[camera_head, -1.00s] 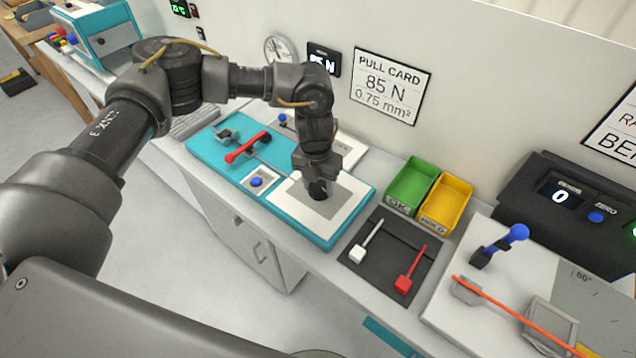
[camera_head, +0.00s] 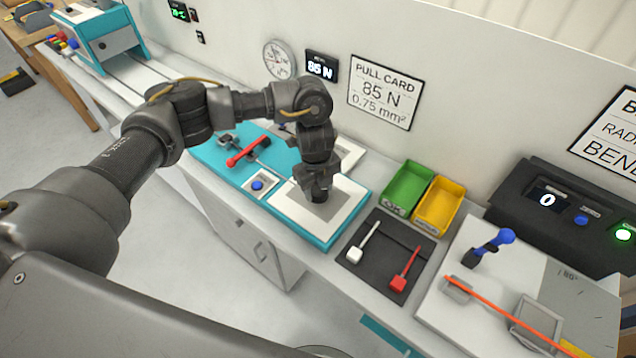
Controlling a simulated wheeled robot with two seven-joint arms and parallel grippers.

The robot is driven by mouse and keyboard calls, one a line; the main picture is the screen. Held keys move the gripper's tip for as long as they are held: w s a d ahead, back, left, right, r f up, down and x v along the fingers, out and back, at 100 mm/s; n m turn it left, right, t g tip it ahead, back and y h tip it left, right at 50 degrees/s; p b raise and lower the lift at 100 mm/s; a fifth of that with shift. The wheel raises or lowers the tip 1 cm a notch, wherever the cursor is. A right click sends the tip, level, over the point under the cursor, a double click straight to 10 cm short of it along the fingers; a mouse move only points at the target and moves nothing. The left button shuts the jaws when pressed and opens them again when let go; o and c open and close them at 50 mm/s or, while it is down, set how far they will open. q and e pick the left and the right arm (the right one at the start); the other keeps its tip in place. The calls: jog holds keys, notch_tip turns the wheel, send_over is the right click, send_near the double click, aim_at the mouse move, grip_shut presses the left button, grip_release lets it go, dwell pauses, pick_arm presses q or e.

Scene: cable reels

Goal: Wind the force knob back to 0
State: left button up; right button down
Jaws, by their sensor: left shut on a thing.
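My left gripper (camera_head: 317,190) points down over the white and grey panel (camera_head: 336,215) at the right end of the teal pull-test bench (camera_head: 228,186). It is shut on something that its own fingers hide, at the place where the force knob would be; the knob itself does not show. The force display (camera_head: 320,67) on the wall behind reads 85 N. The pull card (camera_head: 384,92) beside it says 85 N, 0.75 mm². My right gripper is not in view.
A green bin (camera_head: 406,188) and a yellow bin (camera_head: 441,206) stand right of the bench. A dark mat (camera_head: 374,270) holds a white-ended and a red-ended piece. Farther right is a bending station with a blue handle (camera_head: 492,246) and an orange cable (camera_head: 510,312). A blue button (camera_head: 257,185) sits left of my gripper.

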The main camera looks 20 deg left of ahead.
aim_at(318, 191)
pick_arm(q)
jog(key=n+p, duration=0.5)
jog(key=shift+r, duration=0.25)
jog(key=n+p, duration=0.2)
jog(key=n, duration=0.1)
jog(key=shift+w+f, duration=0.1)
jog(key=shift+f+n+p, duration=0.15)
jog(key=shift+n+p, duration=0.45)
jog(key=shift+p, duration=0.1)
jog(key=o, duration=1)
notch_tip(318, 191, up, 11)
jog(key=shift+s+f+p, duration=0.15)
jog(key=shift+s+p, duration=0.05)
jog(key=shift+p, duration=0.1)
